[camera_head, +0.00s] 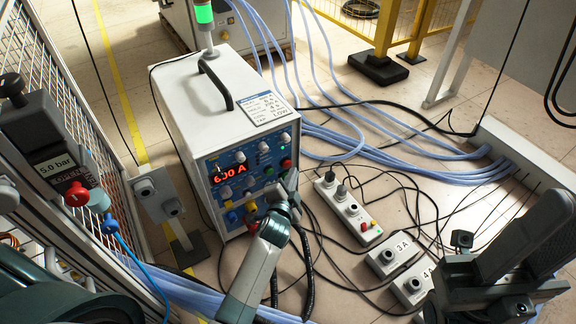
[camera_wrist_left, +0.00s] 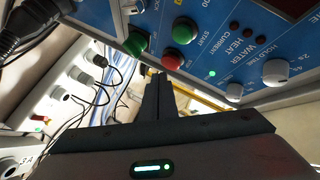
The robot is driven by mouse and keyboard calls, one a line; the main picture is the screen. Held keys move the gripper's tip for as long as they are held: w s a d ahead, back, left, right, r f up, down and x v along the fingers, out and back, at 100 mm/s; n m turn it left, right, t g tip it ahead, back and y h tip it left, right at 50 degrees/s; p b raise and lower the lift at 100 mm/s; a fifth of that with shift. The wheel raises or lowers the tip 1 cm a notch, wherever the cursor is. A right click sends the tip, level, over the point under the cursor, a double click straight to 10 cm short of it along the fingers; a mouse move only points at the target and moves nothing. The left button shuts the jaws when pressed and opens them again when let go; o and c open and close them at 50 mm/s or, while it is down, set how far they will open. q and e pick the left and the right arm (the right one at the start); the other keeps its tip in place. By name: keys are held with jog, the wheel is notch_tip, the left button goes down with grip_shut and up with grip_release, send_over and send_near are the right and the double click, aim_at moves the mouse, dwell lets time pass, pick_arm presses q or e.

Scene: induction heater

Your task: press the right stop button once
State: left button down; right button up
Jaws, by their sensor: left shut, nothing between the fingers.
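The white heater unit (camera_head: 182,105) has a blue front panel with a red lit display. In the left wrist view this red button (camera_wrist_left: 172,60) is close beside the fingertips, next to the green start button (camera_wrist_left: 185,31). My left gripper (camera_head: 291,181) is shut and empty, in front of the panel's right side just below the red button. In the left wrist view its fingers (camera_wrist_left: 158,78) overlap the panel edge; I cannot tell whether they touch it.
A power strip (camera_head: 347,208) and socket boxes (camera_head: 394,254) stand on the floor at right among loose cables. Pale blue hoses (camera_head: 340,137) run behind them. A caged rack with a pressure unit (camera_head: 62,165) is at left.

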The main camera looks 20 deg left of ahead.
pick_arm(q)
jog(key=shift+w+a, duration=0.15)
jog(key=shift+a, duration=0.05)
jog(key=shift+w+a, duration=0.1)
jog(key=shift+w, duration=0.05)
dwell(0.6)
jog(key=shift+w+a+p, duration=0.25)
jog(key=shift+a+p, duration=0.1)
jog(key=shift+p, duration=0.05)
dwell(0.5)
jog(key=shift+s+d, duration=0.55)
jog(key=shift+d, duration=0.1)
dwell(0.5)
jog(key=shift+d, duration=0.1)
